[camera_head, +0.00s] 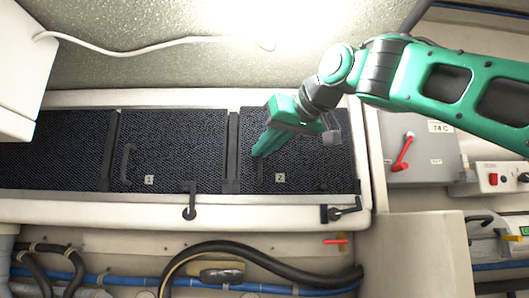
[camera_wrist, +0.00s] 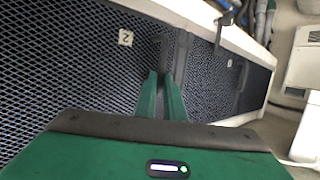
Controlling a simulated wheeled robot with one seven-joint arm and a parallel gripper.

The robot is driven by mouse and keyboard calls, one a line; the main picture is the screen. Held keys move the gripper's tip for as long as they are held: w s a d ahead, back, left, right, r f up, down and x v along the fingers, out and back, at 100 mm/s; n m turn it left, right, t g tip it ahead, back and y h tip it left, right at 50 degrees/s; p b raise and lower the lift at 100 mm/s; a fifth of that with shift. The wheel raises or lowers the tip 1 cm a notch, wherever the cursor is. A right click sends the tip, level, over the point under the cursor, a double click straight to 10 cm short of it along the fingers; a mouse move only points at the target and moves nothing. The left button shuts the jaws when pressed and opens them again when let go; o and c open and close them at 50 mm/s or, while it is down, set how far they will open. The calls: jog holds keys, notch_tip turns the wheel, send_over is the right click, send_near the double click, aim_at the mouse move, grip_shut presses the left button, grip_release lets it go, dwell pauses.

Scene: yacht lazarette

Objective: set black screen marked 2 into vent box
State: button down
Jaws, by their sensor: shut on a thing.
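The black screen marked 2 (camera_head: 312,160) lies in the right bay of the white-framed vent box (camera_head: 200,100); I cannot tell whether it is flush on all edges. My gripper (camera_head: 260,154) is at this screen's left side, its fingers shut on the black handle, mostly hidden in the head view. The wrist view shows the handle (camera_wrist: 163,50) between the green fingertips (camera_wrist: 161,76), beside the label 2 (camera_wrist: 125,38). The gripper and wrist hide the screen's upper middle in the head view.
A black screen marked 1 (camera_head: 170,140) fills the middle bay, and another dark screen (camera_head: 55,150) the left. Black latches sit on the front rim at the middle (camera_head: 190,212) and right corner (camera_head: 343,209). A grey box with a red lever (camera_head: 403,152) stands right. Hoses (camera_head: 270,260) run below.

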jog(key=shift+f, duration=0.25)
jog(key=c, duration=1.8)
grip_release()
jog(key=shift+o, duration=0.2)
jog(key=shift+f, duration=0.1)
jog(key=v, duration=1)
jog(key=shift+s+d, duration=0.25)
